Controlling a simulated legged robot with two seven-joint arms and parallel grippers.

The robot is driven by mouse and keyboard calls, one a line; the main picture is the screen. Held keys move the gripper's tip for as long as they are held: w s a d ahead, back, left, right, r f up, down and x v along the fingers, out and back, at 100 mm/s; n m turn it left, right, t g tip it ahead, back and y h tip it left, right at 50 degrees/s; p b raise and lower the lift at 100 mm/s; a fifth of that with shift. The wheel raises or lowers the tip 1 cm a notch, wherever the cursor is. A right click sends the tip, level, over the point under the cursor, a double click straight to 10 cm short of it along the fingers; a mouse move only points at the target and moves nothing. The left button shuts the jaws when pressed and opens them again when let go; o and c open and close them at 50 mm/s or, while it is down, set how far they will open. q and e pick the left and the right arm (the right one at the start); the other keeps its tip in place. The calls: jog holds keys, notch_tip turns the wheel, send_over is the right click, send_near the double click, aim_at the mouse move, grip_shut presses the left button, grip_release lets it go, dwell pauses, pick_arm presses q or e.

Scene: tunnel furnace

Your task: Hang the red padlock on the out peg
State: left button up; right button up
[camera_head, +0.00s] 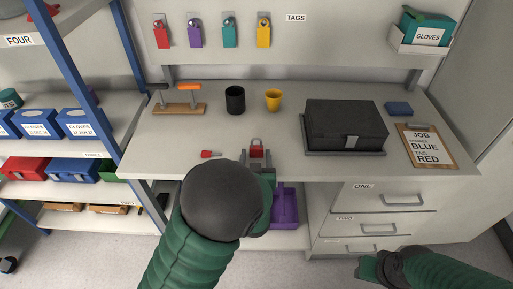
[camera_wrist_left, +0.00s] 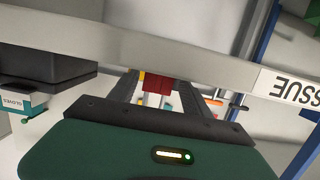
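The red padlock (camera_head: 257,152) stands upright, shackle up, between the fingertips of my left gripper (camera_head: 257,158). In the left wrist view the padlock's red body (camera_wrist_left: 157,86) fills most of the gap between the dark fingers (camera_wrist_left: 158,90); it looks gripped near the tips and held in front of the worktable (camera_head: 300,165). My right gripper (camera_head: 369,268) is low at the bottom right, away from the padlock; its fingers are too unclear to tell open from shut. I cannot make out a peg labelled out.
Red, purple, teal and yellow tags (camera_head: 229,33) hang on the back board. A wooden stand (camera_head: 180,109), black cup (camera_head: 235,100), yellow cup (camera_head: 273,100), black case (camera_head: 345,124) and clipboard (camera_head: 428,148) are on the table. A small red item (camera_head: 210,154) lies left of the padlock.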

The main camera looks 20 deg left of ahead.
pick_arm(q)
jog(key=shift+d, duration=0.15)
jog(key=c, duration=1.1)
jog(key=shift+r+p, duration=2.2)
jog(key=shift+r, duration=0.35)
